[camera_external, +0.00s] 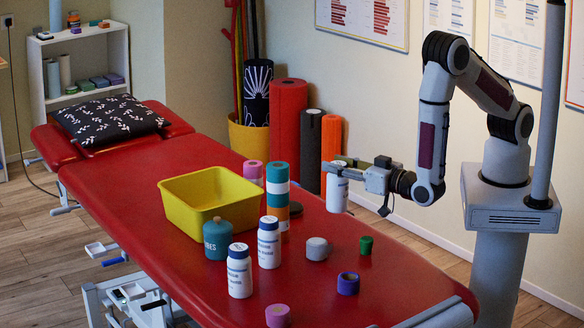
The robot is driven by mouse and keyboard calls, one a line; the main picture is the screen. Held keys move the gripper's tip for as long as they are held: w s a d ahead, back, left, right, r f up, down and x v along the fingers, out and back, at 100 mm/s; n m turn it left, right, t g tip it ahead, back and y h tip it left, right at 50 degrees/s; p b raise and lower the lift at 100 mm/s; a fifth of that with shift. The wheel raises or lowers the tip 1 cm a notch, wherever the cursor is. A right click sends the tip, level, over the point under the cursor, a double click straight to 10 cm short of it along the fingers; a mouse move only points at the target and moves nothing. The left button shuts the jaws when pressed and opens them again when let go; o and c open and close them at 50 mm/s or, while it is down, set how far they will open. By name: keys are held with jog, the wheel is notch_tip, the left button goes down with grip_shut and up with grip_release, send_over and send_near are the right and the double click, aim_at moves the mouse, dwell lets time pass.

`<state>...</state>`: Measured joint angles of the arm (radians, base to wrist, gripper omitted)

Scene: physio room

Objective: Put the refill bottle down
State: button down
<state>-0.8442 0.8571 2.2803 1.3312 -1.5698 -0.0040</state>
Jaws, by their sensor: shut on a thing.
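My gripper (352,174) is shut on a white bottle, the refill bottle (337,194), near the right long edge of the red treatment table (375,285). The bottle is upright, with its upper part partly hidden by the fingers. I cannot tell whether its base touches the table top or hangs just above it.
A yellow bin (205,207), teal jar (218,240), striped roll stack (278,185) and pink roll (253,172) stand left of my gripper. Grey (317,248), green (366,245), purple (348,283) and pink (278,315) small pieces lie in front. Foam rolls (288,120) stand behind.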

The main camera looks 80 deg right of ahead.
jog(key=w+d+r+n+t+y, duration=0.1)
jog(key=w+d+r, duration=0.2)
jog(key=w+d, duration=0.7)
jog(key=w+d+r+y, duration=0.1)
jog(key=w+d+r, duration=0.35)
jog(key=w, duration=0.95)
jog(key=w+a+r+n+t+y, duration=0.1)
jog(key=w+a+n+y, duration=0.3)
jog(key=w+a+y, duration=0.1)
jog(key=shift+w+a+n+y, duration=0.3)
jog(key=shift+w+y, duration=0.35)
jog(key=shift+y, duration=0.05)
notch_tip(320, 180, down, 14)
jog(key=shift+f, duration=0.1)
